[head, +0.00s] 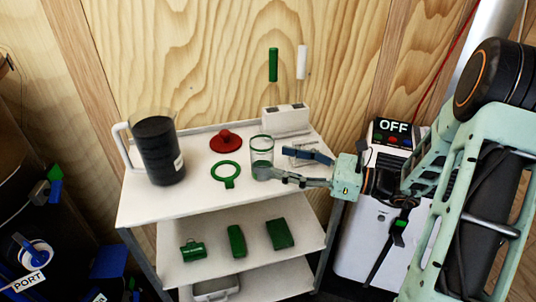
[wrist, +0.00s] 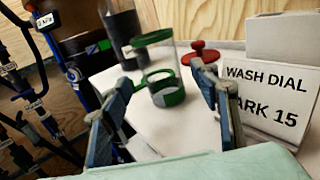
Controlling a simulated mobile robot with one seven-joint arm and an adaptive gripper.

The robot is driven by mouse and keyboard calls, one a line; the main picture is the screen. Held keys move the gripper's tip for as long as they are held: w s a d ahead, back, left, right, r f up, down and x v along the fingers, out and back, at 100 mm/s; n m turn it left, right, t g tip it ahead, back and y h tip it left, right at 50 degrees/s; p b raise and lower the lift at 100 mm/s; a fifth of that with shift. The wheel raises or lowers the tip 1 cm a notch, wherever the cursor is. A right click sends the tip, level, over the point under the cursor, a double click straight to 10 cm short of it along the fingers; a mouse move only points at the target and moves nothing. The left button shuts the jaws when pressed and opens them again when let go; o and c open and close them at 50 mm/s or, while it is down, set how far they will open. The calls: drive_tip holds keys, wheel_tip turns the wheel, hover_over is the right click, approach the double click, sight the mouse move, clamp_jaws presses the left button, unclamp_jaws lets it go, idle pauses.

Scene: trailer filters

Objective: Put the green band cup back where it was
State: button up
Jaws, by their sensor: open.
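The green band cup (head: 262,146) is a clear cup with a green rim, standing upright on the top shelf of the white cart (head: 150,208). In the wrist view the cup (wrist: 153,39) is upright just beyond my fingertips, roughly between them. My gripper (head: 276,164) is open, reaching in from the right at low height, and holds nothing. In the head view its nearer finger overlaps the cup's lower part; I cannot tell whether it touches. A green ring with a tab (head: 226,172) lies left of the cup.
A dark-filled pitcher (head: 160,150) stands at the shelf's left. A red knobbed piece (head: 226,141) sits behind the ring. A white box (head: 285,119) is at the back right, below green and white sticks. A "WASH DIAL" card (wrist: 268,98) stands close by the right finger.

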drive_tip(key=shift+p+v, duration=0.35)
drive_tip(key=shift+v, duration=2.35)
drive_tip(key=shift+d, duration=0.1)
